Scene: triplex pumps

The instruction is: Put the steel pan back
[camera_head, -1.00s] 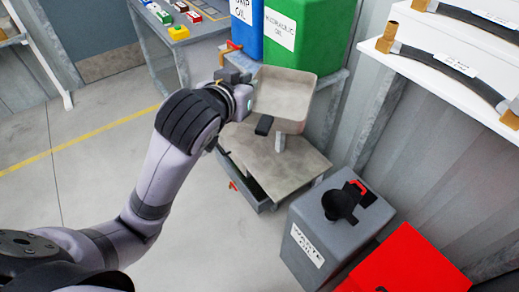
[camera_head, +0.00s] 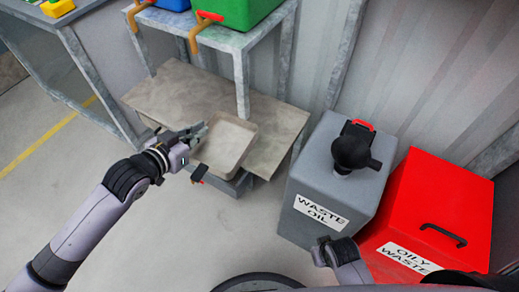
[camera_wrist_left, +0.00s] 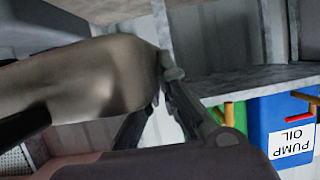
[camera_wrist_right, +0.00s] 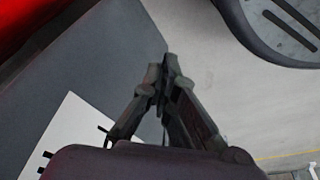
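The steel pan (camera_head: 228,147), a shallow rectangular tray, is in front of the low grey shelf (camera_head: 155,93) in the head view and overlaps its front edge. My left gripper (camera_head: 203,132) is at the pan's left rim. In the left wrist view the pan (camera_wrist_left: 85,75) fills the left side, and the fingers (camera_wrist_left: 165,85) are closed at its edge. Whether the pan touches the shelf cannot be told. My right gripper (camera_head: 325,252) is low near the waste oil can; in the right wrist view its fingertips (camera_wrist_right: 160,78) meet, with nothing between them.
The grey waste oil can (camera_head: 320,205) with a black funnel (camera_head: 352,150) and the red oily waste bin (camera_head: 430,205) stand to the right. A stand above the shelf carries the green (camera_head: 238,10) and blue drums. A table leg (camera_head: 90,70) is at left; the floor in front is clear.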

